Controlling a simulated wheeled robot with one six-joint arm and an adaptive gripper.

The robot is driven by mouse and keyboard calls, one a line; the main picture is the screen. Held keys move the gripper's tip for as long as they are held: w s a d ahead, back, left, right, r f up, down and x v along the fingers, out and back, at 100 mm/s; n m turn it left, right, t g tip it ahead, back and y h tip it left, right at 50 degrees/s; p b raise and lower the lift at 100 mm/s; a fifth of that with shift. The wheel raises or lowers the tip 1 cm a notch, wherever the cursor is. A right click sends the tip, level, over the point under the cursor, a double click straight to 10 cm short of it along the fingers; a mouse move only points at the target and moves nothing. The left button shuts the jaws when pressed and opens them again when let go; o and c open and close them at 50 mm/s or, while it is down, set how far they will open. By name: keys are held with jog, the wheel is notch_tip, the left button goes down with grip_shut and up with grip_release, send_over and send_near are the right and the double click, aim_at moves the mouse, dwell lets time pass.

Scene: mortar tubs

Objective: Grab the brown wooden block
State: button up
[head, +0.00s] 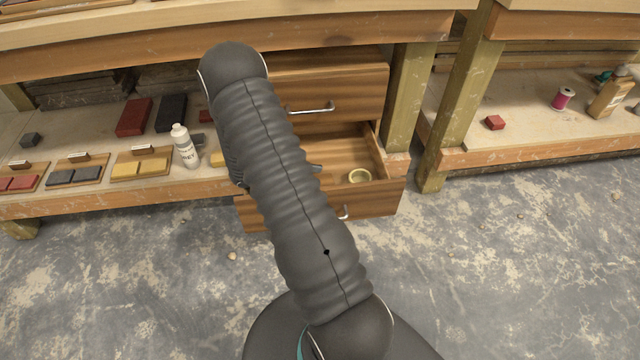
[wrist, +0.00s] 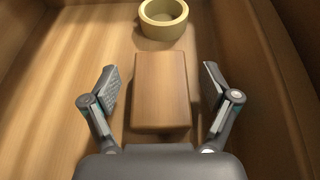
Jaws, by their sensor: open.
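The brown wooden block (wrist: 161,88) lies in the open wooden drawer (wrist: 60,95), seen in the wrist view. My gripper (wrist: 160,88) is open, with one finger on each side of the block and a visible gap on both sides. In the head view the open drawer (head: 372,204) shows below a closed one, and my arm covers its left part.
A yellow ring-shaped bowl (wrist: 164,17) stands in the drawer just beyond the block; it also shows in the head view (head: 359,176). Drawer walls rise on both sides. A white bottle (head: 185,147) and several coloured blocks stand on the left shelf.

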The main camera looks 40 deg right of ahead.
jog(key=shift+s+d+f, duration=0.2)
jog(key=shift+d, duration=0.2)
jog(key=c, duration=1.3)
jog(key=shift+r, duration=0.1)
